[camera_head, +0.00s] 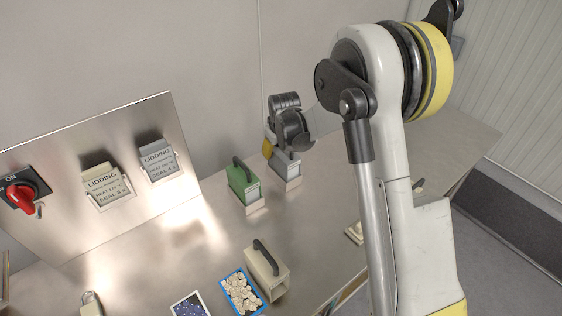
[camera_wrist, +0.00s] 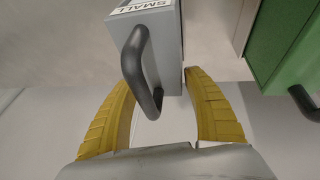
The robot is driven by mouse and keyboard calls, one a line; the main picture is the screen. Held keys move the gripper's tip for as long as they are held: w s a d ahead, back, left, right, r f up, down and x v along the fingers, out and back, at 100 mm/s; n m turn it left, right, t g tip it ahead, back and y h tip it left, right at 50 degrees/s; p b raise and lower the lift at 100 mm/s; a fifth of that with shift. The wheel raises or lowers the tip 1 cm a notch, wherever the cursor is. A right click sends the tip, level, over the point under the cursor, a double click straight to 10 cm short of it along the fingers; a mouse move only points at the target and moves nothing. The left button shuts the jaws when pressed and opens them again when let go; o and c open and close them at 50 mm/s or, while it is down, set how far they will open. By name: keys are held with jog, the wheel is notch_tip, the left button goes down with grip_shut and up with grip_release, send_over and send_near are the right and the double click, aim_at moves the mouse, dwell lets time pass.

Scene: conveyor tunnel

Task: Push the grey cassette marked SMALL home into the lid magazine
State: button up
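The grey cassette marked SMALL (camera_wrist: 165,35) fills the top middle of the wrist view. Its black loop handle (camera_wrist: 138,70) points toward my gripper. In the head view the cassette (camera_head: 286,167) stands at the back of the steel table, largely hidden by my gripper (camera_head: 268,148). In the wrist view my gripper's yellow fingers (camera_wrist: 160,85) are spread, with the handle between them and a gap visible. I cannot tell whether a fingertip touches the cassette. I cannot clearly make out the lid magazine or how deep the cassette sits.
A green cassette (camera_head: 241,182) stands close left of the grey one, also in the wrist view (camera_wrist: 285,45). A beige cassette (camera_head: 267,272) stands nearer the front, beside a blue-edged tray (camera_head: 241,292). A panel with two LIDDING plates (camera_head: 107,186) and a red switch (camera_head: 22,196) stands left.

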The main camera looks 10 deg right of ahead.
jog(key=c, duration=0.9)
jog(key=o, duration=0.6)
jog(key=shift+c, duration=0.2)
jog(key=c, duration=0.6)
jog(key=shift+o, duration=0.2)
jog(key=shift+r, duration=0.1)
jog(key=shift+r+p, duration=0.9)
jog(key=shift+r, duration=0.55)
jog(key=shift+r+p, duration=1.05)
jog(key=shift+r, duration=0.75)
